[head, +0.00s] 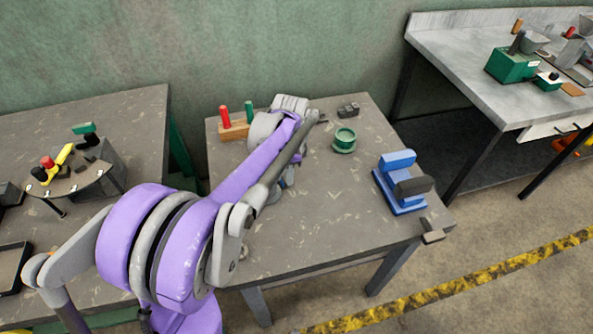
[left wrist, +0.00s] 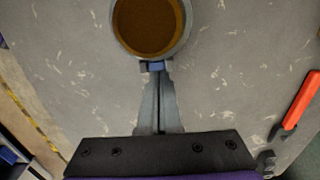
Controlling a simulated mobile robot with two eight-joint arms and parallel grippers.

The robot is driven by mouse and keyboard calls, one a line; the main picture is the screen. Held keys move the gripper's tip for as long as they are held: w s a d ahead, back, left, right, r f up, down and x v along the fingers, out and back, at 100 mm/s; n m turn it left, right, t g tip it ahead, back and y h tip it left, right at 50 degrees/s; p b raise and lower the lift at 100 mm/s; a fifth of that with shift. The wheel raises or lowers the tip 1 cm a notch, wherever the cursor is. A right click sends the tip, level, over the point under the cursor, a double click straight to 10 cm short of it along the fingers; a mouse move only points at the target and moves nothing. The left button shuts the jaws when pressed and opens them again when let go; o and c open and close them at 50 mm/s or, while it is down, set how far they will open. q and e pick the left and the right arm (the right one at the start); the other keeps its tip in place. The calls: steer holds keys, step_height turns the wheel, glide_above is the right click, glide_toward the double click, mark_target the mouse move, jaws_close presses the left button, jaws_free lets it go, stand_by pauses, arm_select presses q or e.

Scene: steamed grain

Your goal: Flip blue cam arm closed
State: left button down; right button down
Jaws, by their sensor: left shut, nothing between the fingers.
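A round grey vessel with brown contents (left wrist: 150,22) sits at the top of the left wrist view. A small blue piece (left wrist: 156,66) with dark parts shows at its near rim; I cannot tell whether it is the cam arm. My left gripper (left wrist: 155,76) is shut and empty, its fingertips at or just beside this piece; contact is unclear. In the head view my purple arm reaches over the middle table and mostly hides the gripper and vessel. A blue fixture (head: 398,185) with a dark grey block stands at the table's right. My right gripper is not in view.
A wooden block (head: 235,131) with red and green handles stands at the table's back left. A green cup (head: 344,140) and a small dark item (head: 348,110) are at the back. A red handle (left wrist: 297,103) shows right in the wrist view. The front middle is clear.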

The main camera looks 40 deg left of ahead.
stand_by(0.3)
arm_select(q)
steer(key=shift+s+a+f+g+y, duration=0.25)
steer(key=shift+s+g+y, duration=0.15)
steer(key=shift+s+a+f, duration=0.1)
steer(key=shift+s+a, duration=0.05)
